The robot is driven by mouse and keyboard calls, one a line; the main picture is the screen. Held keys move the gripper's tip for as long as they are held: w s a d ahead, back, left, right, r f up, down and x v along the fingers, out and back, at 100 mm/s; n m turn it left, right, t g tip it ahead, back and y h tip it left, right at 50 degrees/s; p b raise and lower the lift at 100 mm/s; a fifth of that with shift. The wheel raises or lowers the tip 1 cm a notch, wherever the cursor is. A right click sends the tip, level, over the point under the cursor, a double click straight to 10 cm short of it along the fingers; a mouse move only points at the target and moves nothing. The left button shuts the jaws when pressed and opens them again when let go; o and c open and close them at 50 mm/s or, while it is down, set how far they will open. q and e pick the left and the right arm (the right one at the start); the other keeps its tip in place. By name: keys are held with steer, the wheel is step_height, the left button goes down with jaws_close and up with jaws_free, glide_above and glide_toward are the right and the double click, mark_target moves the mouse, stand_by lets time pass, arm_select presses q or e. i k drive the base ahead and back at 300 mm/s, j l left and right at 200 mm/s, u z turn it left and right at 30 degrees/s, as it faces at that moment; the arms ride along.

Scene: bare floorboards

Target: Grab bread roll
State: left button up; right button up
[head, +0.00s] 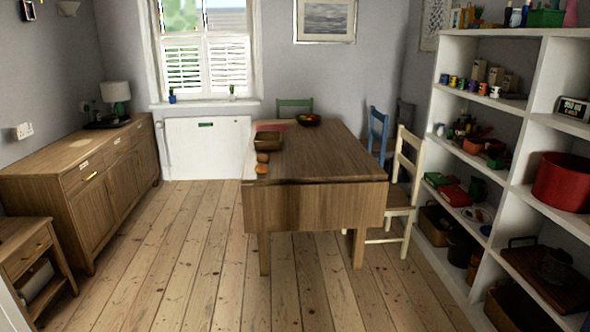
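Two small orange-brown bread rolls lie near the left edge of the wooden table (325,160). The nearer bread roll (262,168) is close to the table's front left corner. The other bread roll (263,157) lies just behind it, beside a brown box or basket (268,141). Neither of my grippers shows in the head view, and the table stands some way off across the floor.
Bare floorboards (190,230) lie open before the table. A wooden sideboard (85,170) and small side table (30,245) stand left. White shelves (484,150) with many items line the right. A cream chair (405,185) stands at the table's right side.

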mark_target(261, 168)
steer(key=i, duration=0.95)
steer(key=i+l+u, duration=0.15)
steer(key=i, duration=0.8)
steer(key=i+l, duration=0.1)
steer(key=i, duration=0.85)
steer(key=i+l+u, duration=0.15)
steer(key=i+u, duration=0.2)
steer(key=i, duration=0.15)
steer(key=i+l+u, duration=0.3)
steer(key=i, duration=0.2)
